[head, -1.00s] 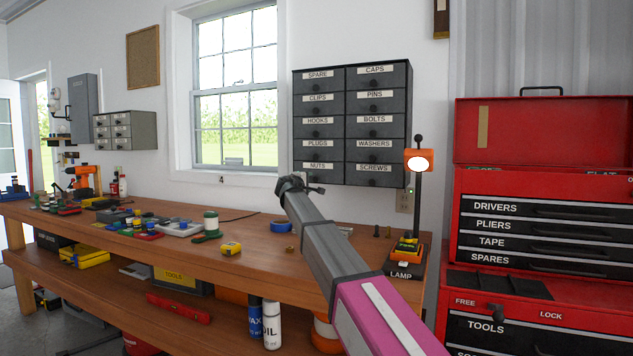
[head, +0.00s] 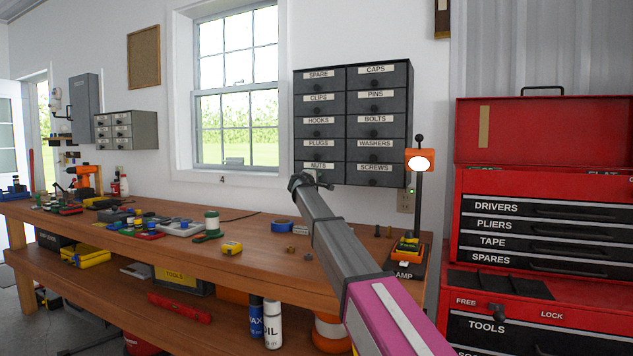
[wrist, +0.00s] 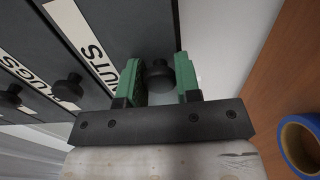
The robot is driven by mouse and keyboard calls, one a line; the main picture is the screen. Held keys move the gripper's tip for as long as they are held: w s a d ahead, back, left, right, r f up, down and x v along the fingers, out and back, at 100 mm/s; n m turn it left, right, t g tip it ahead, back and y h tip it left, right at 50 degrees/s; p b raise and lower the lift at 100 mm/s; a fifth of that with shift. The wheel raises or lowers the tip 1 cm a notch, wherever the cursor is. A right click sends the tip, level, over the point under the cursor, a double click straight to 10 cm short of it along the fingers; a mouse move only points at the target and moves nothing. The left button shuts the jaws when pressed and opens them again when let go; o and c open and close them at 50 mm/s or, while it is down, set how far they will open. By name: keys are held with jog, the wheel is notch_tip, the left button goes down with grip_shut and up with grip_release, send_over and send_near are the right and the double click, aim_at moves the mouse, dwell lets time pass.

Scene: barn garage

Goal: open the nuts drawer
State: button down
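The nuts drawer (head: 311,168) is the bottom left drawer of the dark wall cabinet, and it looks shut. Its label shows at the left in the wrist view (wrist: 93,54). Its round black knob (wrist: 158,82) stands between the two green fingers of my gripper (wrist: 160,80). The fingers are open, with a small gap on each side of the knob. In the head view my gripper (head: 311,182) is in front of the drawer's lower edge and partly hides it, so the knob cannot be seen there.
The plugs drawer (head: 314,144) is just above, and the screws drawer (head: 377,171) is to the right. A red tool chest (head: 540,150) stands at the right.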

jog(key=v, duration=1.3)
jog(key=shift+s, duration=0.3)
jog(key=shift+a, duration=0.1)
jog(key=c, duration=0.8)
grip_release()
jog(key=shift+c, duration=0.2)
jog(key=v, duration=1)
jog(key=shift+s, duration=0.4)
jog(key=shift+s+a+r, duration=0.1)
jog(key=shift+a, duration=0.05)
